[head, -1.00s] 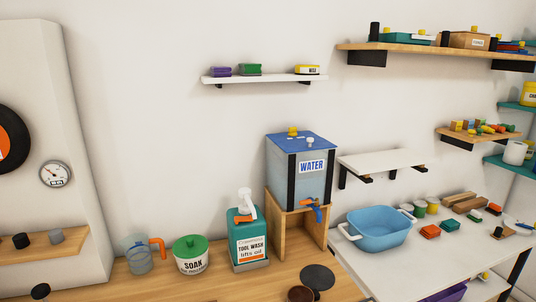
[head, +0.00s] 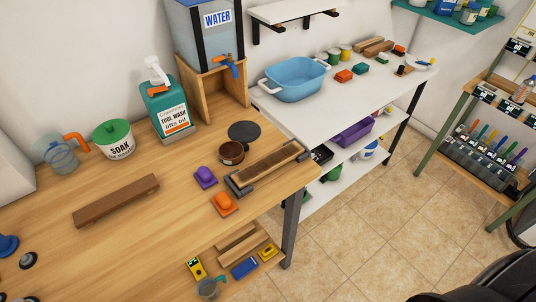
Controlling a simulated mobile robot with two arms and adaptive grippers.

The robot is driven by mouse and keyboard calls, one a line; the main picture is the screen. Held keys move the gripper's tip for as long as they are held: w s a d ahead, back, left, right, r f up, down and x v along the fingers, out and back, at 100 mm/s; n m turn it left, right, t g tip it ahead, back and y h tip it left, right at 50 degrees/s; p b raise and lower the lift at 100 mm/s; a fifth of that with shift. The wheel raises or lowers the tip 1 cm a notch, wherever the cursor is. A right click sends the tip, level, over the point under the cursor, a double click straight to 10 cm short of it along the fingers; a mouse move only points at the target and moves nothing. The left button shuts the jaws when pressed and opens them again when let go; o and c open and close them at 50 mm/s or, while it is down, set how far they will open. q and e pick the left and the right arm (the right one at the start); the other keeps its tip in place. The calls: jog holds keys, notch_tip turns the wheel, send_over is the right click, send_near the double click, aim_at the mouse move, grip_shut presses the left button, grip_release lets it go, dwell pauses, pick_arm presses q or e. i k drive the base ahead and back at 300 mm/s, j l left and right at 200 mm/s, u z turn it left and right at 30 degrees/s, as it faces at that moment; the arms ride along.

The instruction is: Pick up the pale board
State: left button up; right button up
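Several wooden pieces could be the pale board, and I cannot tell which one is meant. Light wooden boards (head: 242,248) lie on the shelf under the wooden bench. Tan wooden blocks (head: 376,47) lie at the back of the white table. A medium-brown slatted board (head: 267,167) lies between dark end pieces at the bench's right end. A darker brown bar (head: 116,200) lies alone on the bench. Neither of my grippers shows in the head view.
The wooden bench (head: 60,240) also holds a purple brush (head: 205,177), an orange brush (head: 223,204), a round brown tin (head: 231,153) and a green soap bottle (head: 166,107). A blue basin (head: 295,79) stands on the white table. Tiled floor (head: 365,205) is open at right.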

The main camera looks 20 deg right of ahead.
aim_at(243, 176)
jog(key=i+l, duration=0.2)
jog(key=l, duration=0.15)
jog(key=i+l, duration=0.25)
jog(key=l, duration=0.15)
jog(key=i+l, duration=0.2)
jog(key=l, duration=0.15)
